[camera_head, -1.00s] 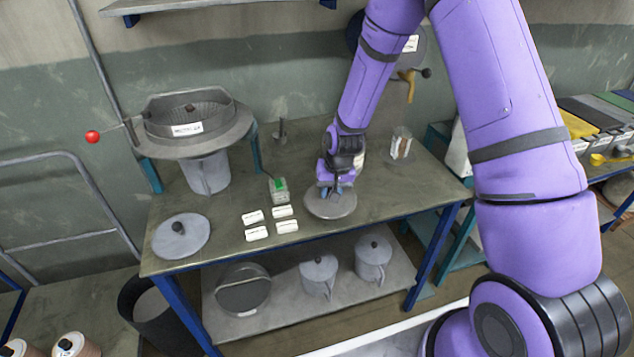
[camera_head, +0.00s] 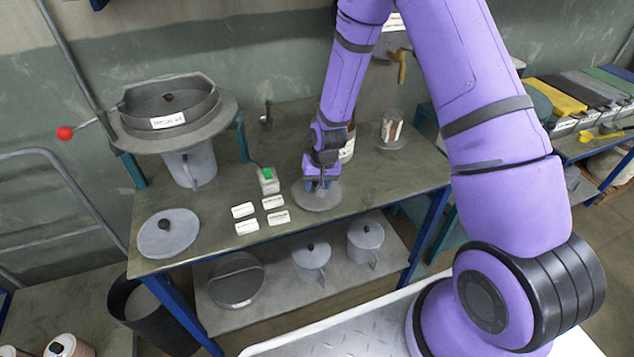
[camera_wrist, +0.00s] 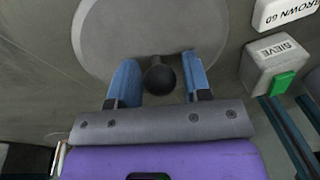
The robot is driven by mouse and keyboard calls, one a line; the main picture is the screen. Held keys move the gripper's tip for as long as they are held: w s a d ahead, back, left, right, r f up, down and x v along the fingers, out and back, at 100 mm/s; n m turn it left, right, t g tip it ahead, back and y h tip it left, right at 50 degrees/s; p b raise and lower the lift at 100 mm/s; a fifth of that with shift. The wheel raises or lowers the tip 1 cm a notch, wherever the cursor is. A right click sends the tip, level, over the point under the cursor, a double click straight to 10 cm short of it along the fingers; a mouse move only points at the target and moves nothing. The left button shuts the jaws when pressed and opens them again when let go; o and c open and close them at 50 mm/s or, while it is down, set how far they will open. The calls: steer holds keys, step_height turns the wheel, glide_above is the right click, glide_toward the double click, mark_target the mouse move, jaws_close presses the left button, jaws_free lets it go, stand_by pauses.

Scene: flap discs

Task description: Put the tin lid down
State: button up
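The tin lid (camera_head: 318,199), a flat grey disc with a dark round knob, appears to lie flat on the bench top (camera_head: 375,185). It also shows in the wrist view (camera_wrist: 150,30), with its knob (camera_wrist: 160,76) between the blue fingers. My gripper (camera_head: 320,184) is just above the lid; the wrist view shows its fingers (camera_wrist: 160,84) spread on both sides of the knob, with a gap at each side. My gripper is open and holds nothing. A second grey lid with a dark knob (camera_head: 168,233) lies at the bench's left end.
A sieve (camera_head: 170,110) on a stand with a pot (camera_head: 192,166) below is at left. A box with a green switch (camera_head: 268,180) and several white label blocks (camera_head: 247,226) are left of the lid. A jar (camera_head: 391,125) stands behind right. The front right bench top is clear.

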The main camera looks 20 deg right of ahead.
steer(key=shift+o, duration=0.7)
steer(key=shift+r, duration=0.15)
steer(key=s+d+r+t, duration=0.1)
steer(key=s+d+r, duration=0.15)
steer(key=r, duration=0.95)
steer(key=s+d+r, duration=0.1)
steer(key=s+r, duration=0.2)
steer(key=r, duration=1)
steer(key=s+d+r+n+t, duration=0.1)
steer(key=s+r, duration=0.8)
steer(key=s, duration=0.3)
steer(key=s+d+r+n+t+h, duration=0.1)
steer(key=s+d+r, duration=0.1)
steer(key=s+r, duration=0.7)
steer(key=s, duration=0.3)
steer(key=shift+d+t, duration=0.2)
steer(key=shift+t, duration=0.2)
